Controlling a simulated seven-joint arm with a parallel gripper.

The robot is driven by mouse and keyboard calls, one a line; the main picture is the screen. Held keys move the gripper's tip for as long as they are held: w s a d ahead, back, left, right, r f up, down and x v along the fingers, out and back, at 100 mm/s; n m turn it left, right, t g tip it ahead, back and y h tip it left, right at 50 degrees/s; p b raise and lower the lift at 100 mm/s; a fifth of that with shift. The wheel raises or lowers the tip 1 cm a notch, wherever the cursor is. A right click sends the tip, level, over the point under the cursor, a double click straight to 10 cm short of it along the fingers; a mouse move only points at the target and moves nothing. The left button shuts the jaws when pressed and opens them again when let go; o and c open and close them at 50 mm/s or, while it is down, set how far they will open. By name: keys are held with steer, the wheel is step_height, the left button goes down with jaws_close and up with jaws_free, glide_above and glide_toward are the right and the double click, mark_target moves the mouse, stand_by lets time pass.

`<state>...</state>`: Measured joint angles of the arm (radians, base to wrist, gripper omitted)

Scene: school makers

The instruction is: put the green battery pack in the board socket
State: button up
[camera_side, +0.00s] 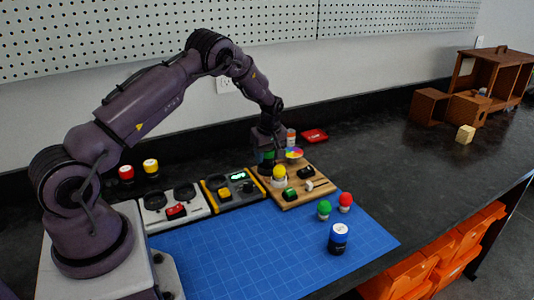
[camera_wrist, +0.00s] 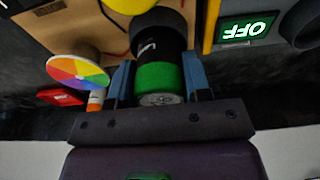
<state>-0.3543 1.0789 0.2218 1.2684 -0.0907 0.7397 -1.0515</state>
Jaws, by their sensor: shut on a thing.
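The green battery pack (camera_wrist: 157,76) is a cylinder with a green band, a black section and a silvery end. In the wrist view it lies between the blue fingers of my gripper (camera_wrist: 158,84), which is shut on it. In the side view, a bit of its green (camera_side: 267,157) shows at my gripper (camera_side: 268,159), over the back left of the wooden board (camera_side: 318,187). A wider black round part (camera_wrist: 174,20) is at the pack's far end in the wrist view; it may be the socket. I cannot tell whether the pack is inside it or only in front.
The board carries a yellow dome (camera_side: 279,173), a colour wheel (camera_side: 293,153) and a green-and-black part (camera_side: 289,194). A yellow-framed module (camera_side: 232,190) with a lit display stands left of the board. A red item (camera_side: 314,135) lies behind. The blue mat (camera_side: 270,245) has free room.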

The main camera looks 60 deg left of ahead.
mark_target(270, 151)
steer(key=shift+f, duration=0.15)
steer(key=o, duration=0.7)
steer(key=shift+o, duration=0.2)
steer(key=shift+d+r, duration=0.25)
steer(key=shift+r, duration=1.55)
steer(key=shift+d+r, duration=0.3)
steer(key=shift+r, duration=1.5)
steer(key=shift+d+r, duration=0.25)
steer(key=shift+r, duration=1.55)
